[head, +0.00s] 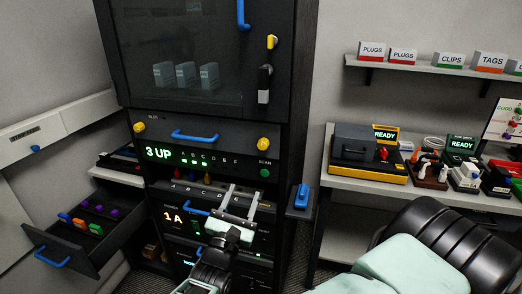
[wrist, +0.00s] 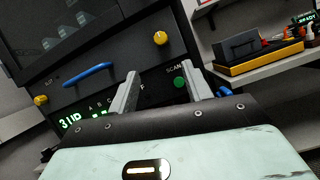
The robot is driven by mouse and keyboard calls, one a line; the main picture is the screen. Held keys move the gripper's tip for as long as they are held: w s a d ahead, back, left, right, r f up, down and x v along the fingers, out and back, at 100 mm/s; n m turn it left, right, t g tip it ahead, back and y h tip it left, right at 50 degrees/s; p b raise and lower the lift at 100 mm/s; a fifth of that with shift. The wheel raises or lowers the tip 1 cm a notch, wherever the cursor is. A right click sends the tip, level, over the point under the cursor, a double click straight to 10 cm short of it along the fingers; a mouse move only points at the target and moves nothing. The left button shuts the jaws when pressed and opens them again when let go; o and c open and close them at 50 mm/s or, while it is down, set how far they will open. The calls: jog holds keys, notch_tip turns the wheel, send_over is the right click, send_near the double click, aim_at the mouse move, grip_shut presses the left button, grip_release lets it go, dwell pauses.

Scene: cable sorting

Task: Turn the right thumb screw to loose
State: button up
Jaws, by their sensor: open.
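The right thumb screw (head: 263,144) is a yellow knob on the dark drawer panel (head: 225,143), right of its blue handle (head: 195,136). It also shows whole in the wrist view (wrist: 160,38), beyond the fingertips. The left thumb screw (head: 139,127) is a matching yellow knob at the panel's other end. My gripper (head: 242,190) is open and empty, below the right screw in the head view. In the wrist view its two grey fingers (wrist: 159,72) point toward the panel, apart from the screw. I cannot tell the screw's turn position.
A green SCAN button (head: 265,173) and a lit "3 UP" display (head: 172,153) sit below the screws. A door handle (head: 264,84) is above. An open drawer (head: 75,255) juts out at left. A blue-topped bracket (head: 301,198) sticks out at right, before a bench (head: 340,181).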

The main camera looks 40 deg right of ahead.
aim_at(262, 147)
jog(key=p+x, duration=0.5)
jog(key=x, duration=1)
jog(key=shift+w+d+r, duration=0.1)
jog(key=shift+w+d, duration=0.05)
jog(key=shift+d, duration=0.2)
jog(key=c, duration=1)
